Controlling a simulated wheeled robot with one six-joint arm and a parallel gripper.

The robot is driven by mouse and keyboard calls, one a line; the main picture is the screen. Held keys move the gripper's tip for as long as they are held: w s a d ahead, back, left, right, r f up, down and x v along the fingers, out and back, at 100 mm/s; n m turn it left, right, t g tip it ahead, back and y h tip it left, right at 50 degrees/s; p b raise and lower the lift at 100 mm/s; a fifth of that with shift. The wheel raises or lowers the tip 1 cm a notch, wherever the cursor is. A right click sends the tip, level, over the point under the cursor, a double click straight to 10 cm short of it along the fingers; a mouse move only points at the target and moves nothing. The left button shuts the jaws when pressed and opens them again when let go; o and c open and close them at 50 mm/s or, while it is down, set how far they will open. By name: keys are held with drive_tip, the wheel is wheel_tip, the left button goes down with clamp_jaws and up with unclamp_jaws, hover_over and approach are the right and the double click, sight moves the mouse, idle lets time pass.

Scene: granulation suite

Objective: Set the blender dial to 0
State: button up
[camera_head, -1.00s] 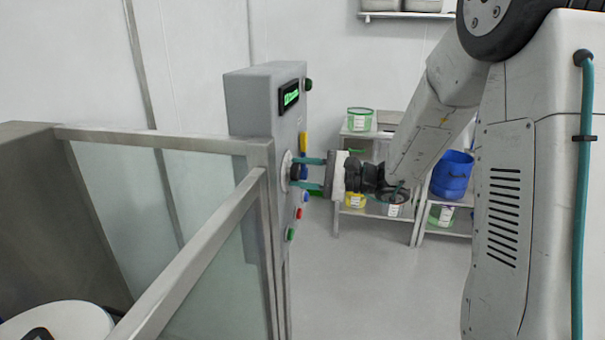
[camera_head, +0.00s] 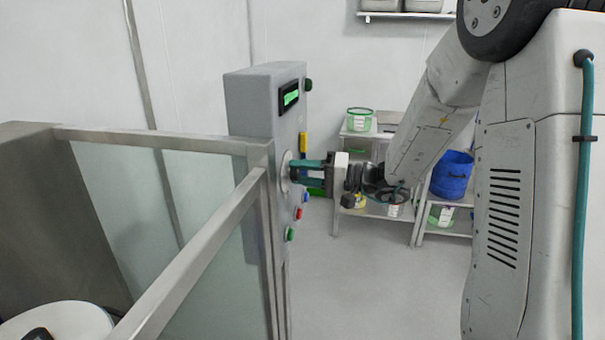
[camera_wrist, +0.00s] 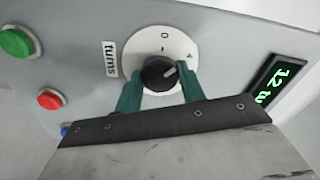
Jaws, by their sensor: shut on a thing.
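The blender dial is a black knob (camera_wrist: 157,74) on a white round plate (camera_wrist: 150,42), beside a label reading "turns". The plate shows a 0 at the top and what looks like a 4 at the upper right. The knob's pale pointer mark aims to the upper right, roughly toward the 4 and away from the 0. My gripper (camera_wrist: 160,76) is shut on the knob, with one teal finger on each side. In the head view my gripper (camera_head: 293,171) reaches the grey control panel (camera_head: 252,110) from the right, and its fingers mostly hide the knob.
Green (camera_wrist: 17,42) and red (camera_wrist: 50,99) buttons sit on the panel near the dial. A metal-framed glass guard (camera_head: 210,240) stands left of the panel. Shelves with tubs (camera_head: 360,120) stand behind; the floor between is clear.

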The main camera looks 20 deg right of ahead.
drive_tip(key=n, duration=0.4)
drive_tip(key=shift+n, duration=0.3)
drive_tip(key=shift+f+n, duration=0.1)
drive_tip(key=shift+n, duration=1.7)
drive_tip(key=o, duration=1)
drive_tip(key=shift+c, duration=0.2)
drive_tip(key=v, duration=0.7)
drive_tip(key=shift+s+d, duration=0.25)
drive_tip(key=shift+d, duration=0.05)
